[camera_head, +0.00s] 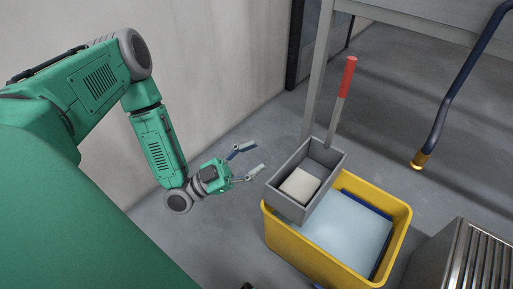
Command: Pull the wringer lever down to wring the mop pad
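The wringer lever (340,103) rises upright from the far right side of the grey wringer box (282,203), with a red grip (348,76) at its top. A pale, whitish block that looks like the mop pad (300,186) lies inside the box. The wringer box sits at the back left of a yellow bucket (281,243). My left gripper (252,161) is open and empty, left of the wringer box and apart from it, lower in the picture than the red grip. My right gripper does not clearly show.
The bucket holds a light blue surface (349,231). A dark blue hose with a brass end (421,160) hangs at the right. A metal grated unit (470,262) stands at the lower right. A grey post and beam frame stands behind the lever. A pale wall is at the left.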

